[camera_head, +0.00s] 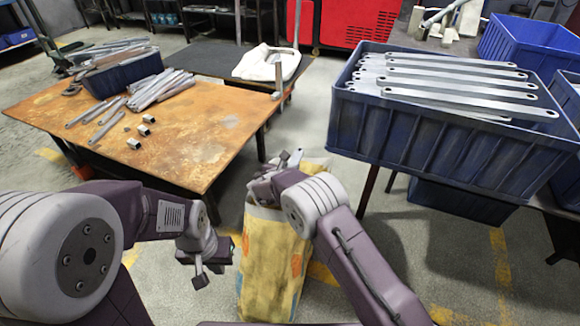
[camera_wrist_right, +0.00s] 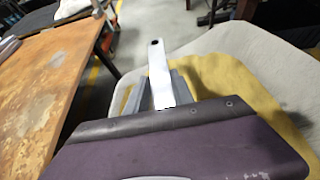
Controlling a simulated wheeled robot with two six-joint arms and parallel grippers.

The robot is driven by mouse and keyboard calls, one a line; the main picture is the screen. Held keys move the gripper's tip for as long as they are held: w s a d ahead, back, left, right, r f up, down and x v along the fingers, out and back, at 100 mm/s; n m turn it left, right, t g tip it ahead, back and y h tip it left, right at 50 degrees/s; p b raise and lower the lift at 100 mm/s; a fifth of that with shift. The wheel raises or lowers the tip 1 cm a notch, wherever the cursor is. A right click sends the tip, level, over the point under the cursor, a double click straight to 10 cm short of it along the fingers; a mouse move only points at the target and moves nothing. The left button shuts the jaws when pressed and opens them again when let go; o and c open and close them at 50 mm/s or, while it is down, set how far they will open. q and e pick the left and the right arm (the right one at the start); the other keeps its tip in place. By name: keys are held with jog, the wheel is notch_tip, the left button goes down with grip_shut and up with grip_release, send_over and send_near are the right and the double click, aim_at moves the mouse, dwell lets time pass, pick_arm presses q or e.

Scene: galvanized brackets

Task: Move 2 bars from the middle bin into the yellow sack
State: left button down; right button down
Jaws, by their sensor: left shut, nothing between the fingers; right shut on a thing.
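The yellow sack (camera_head: 268,268) stands upright on the floor in the head view, with its pale rim partly behind my right arm. My right gripper (camera_head: 287,162) is over the sack's top. In the right wrist view it is shut on a light grey bar (camera_wrist_right: 158,68) with a hole near its end. The sack's yellow inside (camera_wrist_right: 225,82) shows beside the fingers there. A large dark blue bin (camera_head: 440,147) at the right holds several long grey bars (camera_head: 450,80). My left gripper (camera_head: 205,273) is shut and empty, left of the sack.
A rusty table (camera_head: 190,150) at the left carries a small dark bin (camera_head: 125,75), loose bars and small blocks. A brighter blue bin (camera_head: 535,45) stands behind the large one. A dark pallet with a white cloth (camera_head: 265,62) lies farther back. Floor is free right of the sack.

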jog(key=shift+f, duration=0.35)
jog(key=c, duration=1)
grip_release()
jog(key=p+v, duration=0.3)
jog(key=v, duration=0.5)
jog(key=shift+s+a+r, duration=0.15)
jog(key=shift+s+r, duration=0.1)
jog(key=shift+r, duration=0.05)
jog(key=shift+s, duration=0.2)
